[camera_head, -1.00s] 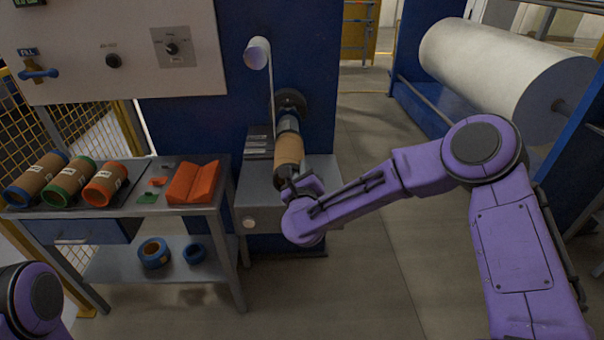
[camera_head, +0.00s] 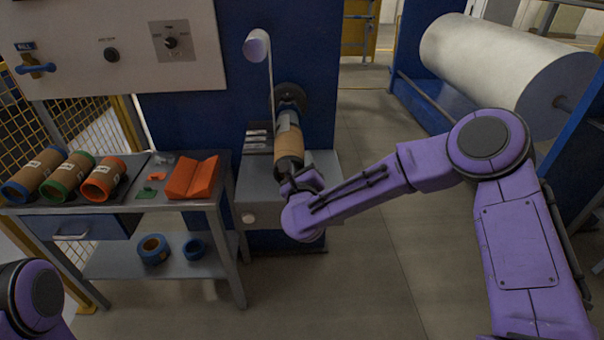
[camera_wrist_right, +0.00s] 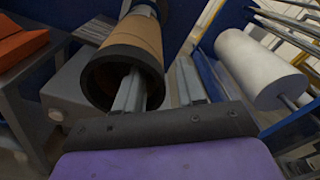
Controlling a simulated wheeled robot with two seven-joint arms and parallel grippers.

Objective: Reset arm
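A brown cardboard roller (camera_head: 288,150) with a dark end ring sits on the machine's spindle, in front of the round black hub (camera_head: 291,97). My right gripper (camera_head: 288,183) is at the roller's near end. In the right wrist view the roller (camera_wrist_right: 139,40) shows its open, dark-rimmed end. One metal finger of my right gripper (camera_wrist_right: 160,92) reaches into the tube and the other stands outside it. The fingers are spread, with visible gaps to the tube wall. Only a purple part of my left arm shows at the lower left; its gripper is out of view.
A metal table (camera_head: 222,180) at left holds several rollers with blue, green and orange ends and an orange tray (camera_head: 193,178). Rings lie on its lower shelf. White film hangs from an upper roll (camera_head: 256,45). A large white roll (camera_head: 505,62) stands at right. The middle floor is clear.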

